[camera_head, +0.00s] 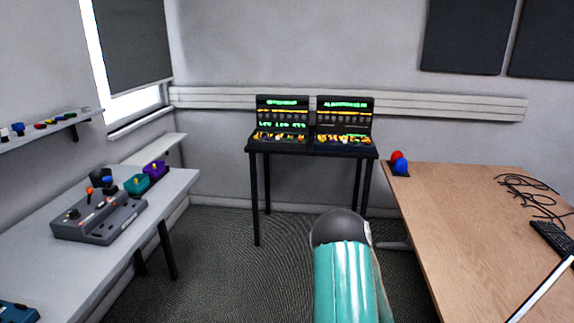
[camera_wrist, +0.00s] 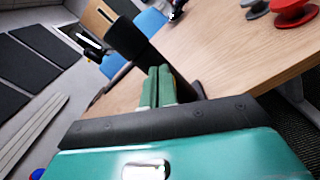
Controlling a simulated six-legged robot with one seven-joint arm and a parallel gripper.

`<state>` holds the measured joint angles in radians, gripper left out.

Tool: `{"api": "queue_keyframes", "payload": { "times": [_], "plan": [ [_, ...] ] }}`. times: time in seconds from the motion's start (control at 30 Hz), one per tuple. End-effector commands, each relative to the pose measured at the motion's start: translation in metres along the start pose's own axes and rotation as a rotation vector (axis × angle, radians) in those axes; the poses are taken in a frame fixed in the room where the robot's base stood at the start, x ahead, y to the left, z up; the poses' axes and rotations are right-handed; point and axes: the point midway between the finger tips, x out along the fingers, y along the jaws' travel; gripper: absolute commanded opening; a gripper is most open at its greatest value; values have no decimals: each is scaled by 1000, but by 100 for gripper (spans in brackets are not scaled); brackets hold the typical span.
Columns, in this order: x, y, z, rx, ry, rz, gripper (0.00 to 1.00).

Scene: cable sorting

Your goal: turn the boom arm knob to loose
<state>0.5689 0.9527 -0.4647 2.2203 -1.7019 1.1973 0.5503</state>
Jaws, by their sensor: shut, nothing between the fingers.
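My gripper (camera_wrist: 158,88) shows in the wrist view as two green fingers side by side, shut and empty. A thick dark bar (camera_wrist: 127,40) appears just beyond the fingertips; I cannot tell whether it is the boom arm or whether it touches them. A small black piece with white and yellow parts (camera_wrist: 92,46) lies to its left. No knob on it can be made out. In the head view my teal arm rises at the bottom centre and my gripper is hidden.
A wooden table (camera_head: 440,195) at the right holds black cables (camera_head: 535,195) and a keyboard (camera_head: 553,238). A red spool-like object (camera_wrist: 294,12) shows in the wrist view. A grey table (camera_head: 35,268) with a control box (camera_head: 100,220) stands left.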

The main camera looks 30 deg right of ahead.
Motion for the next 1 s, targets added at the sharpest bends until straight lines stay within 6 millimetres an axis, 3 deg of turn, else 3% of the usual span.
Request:
{"api": "queue_keyframes", "payload": {
  "times": [0.6, 1.0],
  "plan": [
    [-2, 7, 7, 0, 2, 1, 0],
    [-42, 7, 7, 1, 2, 2, 0]
  ]
}}
